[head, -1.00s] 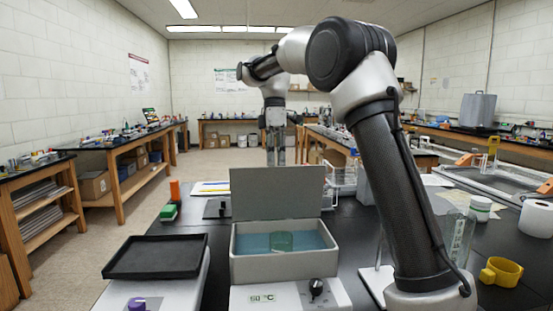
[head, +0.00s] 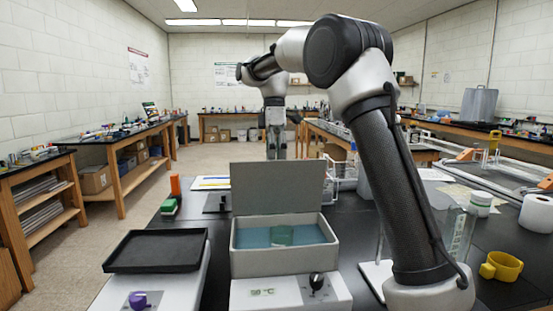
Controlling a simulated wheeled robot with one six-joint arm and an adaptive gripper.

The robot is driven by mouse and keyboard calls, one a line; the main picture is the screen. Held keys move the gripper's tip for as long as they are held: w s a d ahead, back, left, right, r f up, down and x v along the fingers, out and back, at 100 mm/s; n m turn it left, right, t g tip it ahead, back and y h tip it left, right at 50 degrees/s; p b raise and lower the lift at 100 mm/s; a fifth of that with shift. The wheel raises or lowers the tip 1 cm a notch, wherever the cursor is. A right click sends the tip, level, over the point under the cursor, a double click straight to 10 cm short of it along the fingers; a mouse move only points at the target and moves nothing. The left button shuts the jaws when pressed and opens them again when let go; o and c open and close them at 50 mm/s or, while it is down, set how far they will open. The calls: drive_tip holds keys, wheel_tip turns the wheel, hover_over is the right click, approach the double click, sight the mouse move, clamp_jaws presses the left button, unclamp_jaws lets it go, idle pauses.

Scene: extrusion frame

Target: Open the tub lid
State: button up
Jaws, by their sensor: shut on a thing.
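The tub (head: 283,263) is a grey box with blue water inside, on a white base with a dial. Its grey lid (head: 277,188) stands open, roughly upright along the back edge. A greenish clear vessel (head: 282,236) sits in the water. My gripper (head: 276,155) points down at the top edge of the lid, past its far side, and is shut on it. The fingertips and the exact grip are hidden behind the lid.
A black tray (head: 157,251) sits on a white device with a purple knob (head: 138,300) at left. A wire rack (head: 342,176) is behind the tub.

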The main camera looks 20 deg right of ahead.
drive_tip(key=v, duration=0.7)
drive_tip(key=shift+r, duration=0.15)
drive_tip(key=s+d+m+t, duration=0.2)
drive_tip(key=s+d+m, duration=0.2)
drive_tip(key=s, duration=0.5)
drive_tip(key=s+d+m+t, duration=0.3)
drive_tip(key=s+d+m, duration=0.15)
drive_tip(key=s, duration=0.45)
drive_tip(key=s+d+f+m+t, duration=0.3)
drive_tip(key=s+f+m, duration=0.4)
drive_tip(key=s+f, duration=0.6)
drive_tip(key=s, duration=0.2)
drive_tip(key=shift+s+h, duration=0.3)
drive_tip(key=shift+h, duration=0.1)
